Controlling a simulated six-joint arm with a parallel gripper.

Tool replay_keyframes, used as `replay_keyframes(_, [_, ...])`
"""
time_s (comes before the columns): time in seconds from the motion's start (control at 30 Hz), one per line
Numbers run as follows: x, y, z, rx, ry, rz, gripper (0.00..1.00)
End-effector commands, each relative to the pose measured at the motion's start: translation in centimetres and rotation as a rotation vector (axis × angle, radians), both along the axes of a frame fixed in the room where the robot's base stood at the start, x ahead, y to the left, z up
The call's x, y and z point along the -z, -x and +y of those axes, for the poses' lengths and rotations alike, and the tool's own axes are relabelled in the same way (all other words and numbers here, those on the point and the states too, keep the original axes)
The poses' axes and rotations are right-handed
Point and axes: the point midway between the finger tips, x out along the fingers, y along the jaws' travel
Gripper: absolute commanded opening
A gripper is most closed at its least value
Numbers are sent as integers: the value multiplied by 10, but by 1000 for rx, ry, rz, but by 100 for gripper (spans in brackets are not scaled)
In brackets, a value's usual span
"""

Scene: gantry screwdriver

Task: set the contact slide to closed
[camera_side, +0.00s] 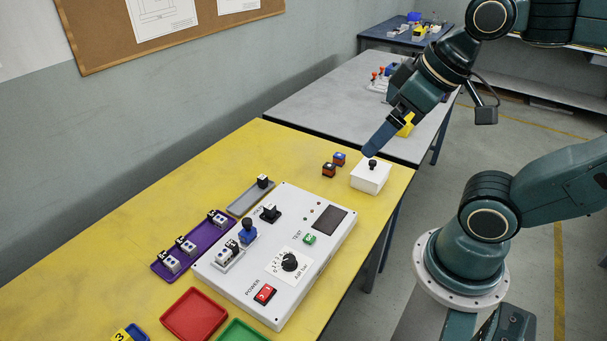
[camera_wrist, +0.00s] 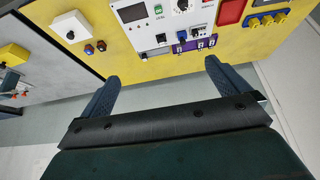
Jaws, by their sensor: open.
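The white control panel (camera_side: 253,286) lies on the yellow table; it also shows at the top of the wrist view (camera_wrist: 146,34). A small black handle (camera_side: 270,213) near its far left edge looks like the contact slide; it shows in the wrist view (camera_wrist: 161,38) too. I cannot tell its setting. Beside it stands a blue knobbed piece (camera_side: 248,232), next to a white terminal block (camera_side: 228,253). My gripper (camera_side: 375,146) is raised near the table's far right end, away from the panel. Its fingers (camera_wrist: 161,80) are apart in the wrist view, with nothing between them.
A white box with a black knob (camera_side: 370,178) and two small blocks (camera_side: 333,164) stand near the gripper. A purple tray (camera_side: 190,248) with several terminal blocks, a grey tray (camera_side: 244,202), a red tray (camera_side: 193,314) and a green tray (camera_side: 242,332) surround the panel.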

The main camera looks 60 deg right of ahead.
Motion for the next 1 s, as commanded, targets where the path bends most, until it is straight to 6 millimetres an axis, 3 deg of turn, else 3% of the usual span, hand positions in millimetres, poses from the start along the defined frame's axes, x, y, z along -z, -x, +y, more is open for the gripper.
replay_keyframes(0.3, [0, 0, 0, 0, 0, 0, 100])
replay_keyframes(0.6, [-2, -9, 1, -8, 1, 17, 45])
replay_keyframes(0.77, [-5, -26, 3, -22, 3, 49, 45])
replay_keyframes(1.0, [-6, -66, 10, -53, 8, 120, 45])
